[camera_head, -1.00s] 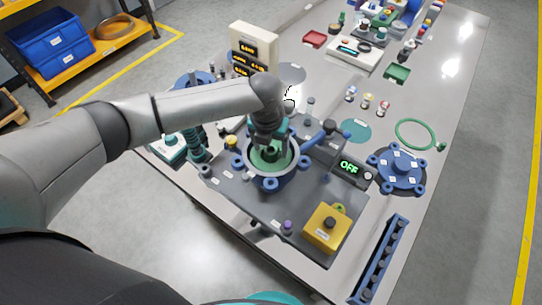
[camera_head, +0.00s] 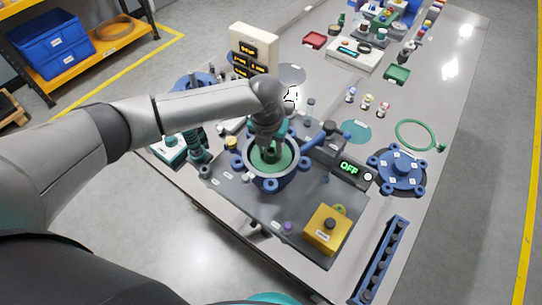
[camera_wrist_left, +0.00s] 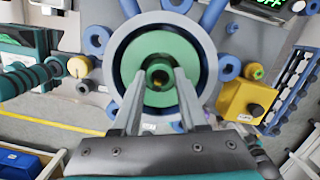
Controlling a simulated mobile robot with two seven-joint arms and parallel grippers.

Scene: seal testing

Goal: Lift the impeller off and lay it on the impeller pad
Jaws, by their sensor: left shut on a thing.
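In the left wrist view the impeller (camera_wrist_left: 150,49) shows inside the housing's grey-blue ring (camera_wrist_left: 204,58). My left gripper (camera_head: 270,150) points down into the housing. In the left wrist view its two fingers (camera_wrist_left: 160,78) are on either side of the hub, shut on the impeller. A flat teal round pad (camera_head: 355,131) lies bare on the table, right of the housing; I cannot read any label on it. My right gripper is not in view.
A control box reading OFF (camera_head: 349,168) and a yellow button box (camera_head: 326,229) stand right of the housing. A blue lugged cover (camera_head: 401,171) and green ring (camera_head: 415,134) lie farther right. Small bottles (camera_head: 367,102) stand behind the pad. A display (camera_head: 252,50) stands behind.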

